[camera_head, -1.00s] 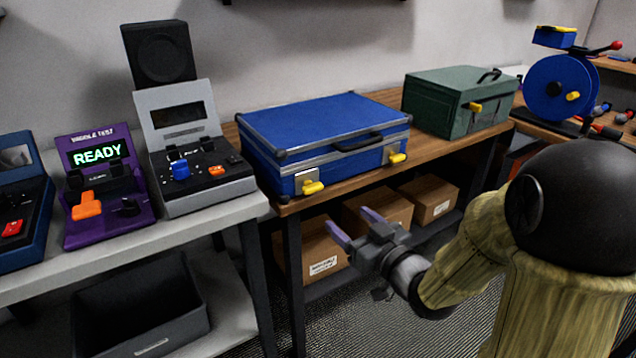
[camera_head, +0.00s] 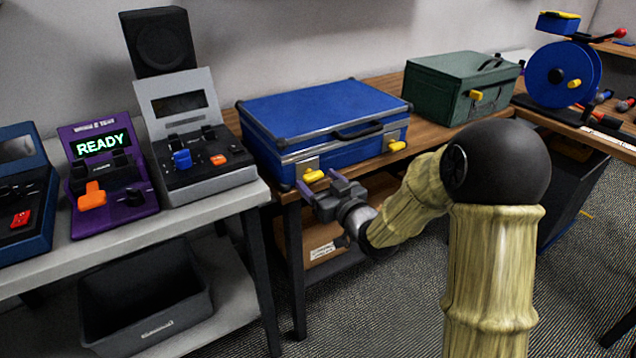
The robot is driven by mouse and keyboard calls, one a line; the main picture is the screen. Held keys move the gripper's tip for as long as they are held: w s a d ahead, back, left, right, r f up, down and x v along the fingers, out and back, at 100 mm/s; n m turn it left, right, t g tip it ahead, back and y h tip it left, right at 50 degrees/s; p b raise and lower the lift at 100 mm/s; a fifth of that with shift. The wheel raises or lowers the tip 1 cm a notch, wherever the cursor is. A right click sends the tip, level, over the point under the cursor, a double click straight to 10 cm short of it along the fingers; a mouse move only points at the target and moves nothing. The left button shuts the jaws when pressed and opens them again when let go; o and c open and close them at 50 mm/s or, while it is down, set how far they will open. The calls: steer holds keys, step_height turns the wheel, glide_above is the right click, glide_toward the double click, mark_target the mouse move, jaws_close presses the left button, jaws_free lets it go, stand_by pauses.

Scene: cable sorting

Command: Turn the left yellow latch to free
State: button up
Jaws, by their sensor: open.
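A blue hard case (camera_head: 325,113) with silver edging and a black handle lies closed on the wooden bench. Its left yellow latch (camera_head: 313,175) sits low on the front face near the left corner. Its right yellow latch (camera_head: 397,146) is further along the same face. My gripper (camera_head: 318,182) is open, its purple-grey fingers pointing at the case front. The fingertips are at the left latch, one to each side of it in the picture. I cannot tell whether they touch it.
A grey control box (camera_head: 208,179) and a purple tester reading READY (camera_head: 92,207) stand on the table at left. A green case (camera_head: 452,88) and a blue reel (camera_head: 556,80) stand to the right. Cardboard boxes (camera_head: 322,244) lie on the shelf below.

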steer(key=shift+w+a, duration=0.15)
steer(key=shift+w, duration=0.15)
steer(key=c, duration=1)
